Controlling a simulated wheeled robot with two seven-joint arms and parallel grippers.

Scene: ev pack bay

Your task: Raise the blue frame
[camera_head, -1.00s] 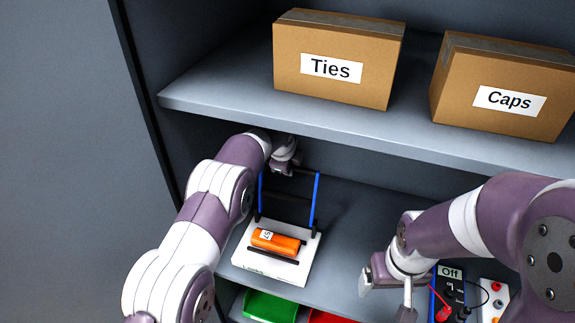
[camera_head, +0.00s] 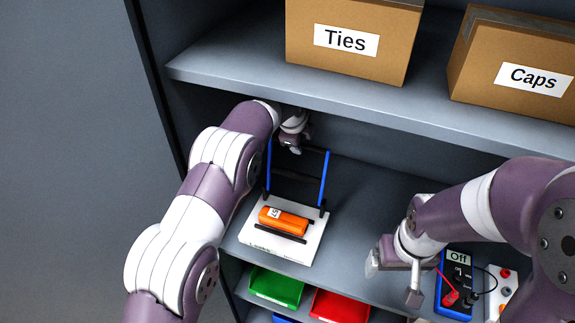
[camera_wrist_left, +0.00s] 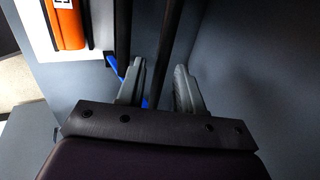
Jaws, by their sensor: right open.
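The blue frame (camera_head: 325,180) stands upright on a white base (camera_head: 255,242), with two blue uprights joined by black crossbars. An orange cylinder (camera_head: 284,221) lies on the base in front of it. My left gripper (camera_head: 293,149) is at the frame's top bar. In the left wrist view, my left gripper's fingers (camera_wrist_left: 160,72) are apart, with a black bar (camera_wrist_left: 168,40) running between them and gaps showing on both sides. Part of a blue upright (camera_wrist_left: 115,66) shows beyond the fingers. My right gripper (camera_head: 393,281) is open and empty, over the shelf right of the base.
The upper shelf (camera_head: 230,82) overhangs the frame and carries the Ties box (camera_head: 350,62) and the Caps box (camera_head: 510,80). A blue meter (camera_head: 457,270) with leads lies near my right gripper. Green (camera_head: 276,287) and red (camera_head: 338,306) bins sit below. The cabinet wall is close at left.

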